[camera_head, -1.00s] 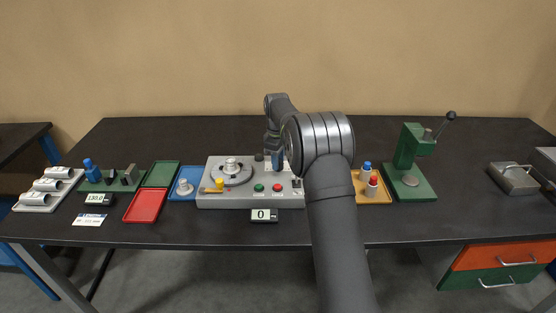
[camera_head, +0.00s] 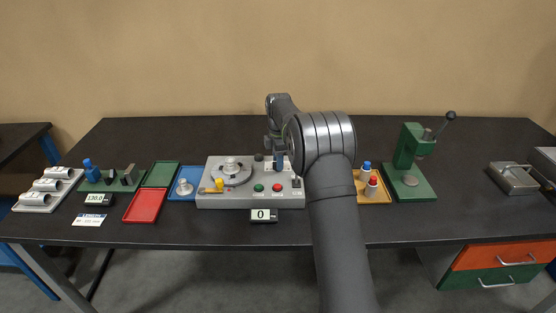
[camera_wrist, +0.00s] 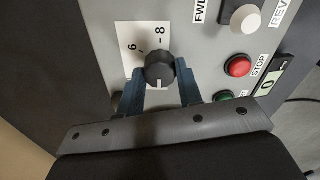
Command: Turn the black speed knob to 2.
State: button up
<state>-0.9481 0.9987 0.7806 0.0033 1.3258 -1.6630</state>
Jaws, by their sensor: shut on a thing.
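The black speed knob (camera_wrist: 160,69) sits on a white scale plate (camera_wrist: 130,38) on the grey machine panel. The 6 and 8 of the scale show in the wrist view; the 2 is not visible there. A white mark on the knob points toward my gripper's palm. My gripper (camera_wrist: 161,86) is shut on the knob, with one blue finger at each side.
A red STOP button (camera_wrist: 238,67), a green button (camera_wrist: 223,96) and a white-topped FWD/REV switch (camera_wrist: 245,18) are close to the knob. The display (camera_head: 264,215) in front of the machine reads 0. An orange tray (camera_head: 380,199) with bottles stands to the right.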

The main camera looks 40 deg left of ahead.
dwell(0.5)
jog(key=o, duration=1)
jog(key=shift+c, duration=0.2)
notch_tip(320, 180, up, 17)
jog(key=shift+s+d+r, duration=0.15)
jog(key=shift+d+r, duration=0.05)
jog(key=shift+d, duration=0.1)
jog(key=f, duration=1.7)
jog(key=shift+a+f, duration=0.25)
jog(key=shift+a, duration=0.05)
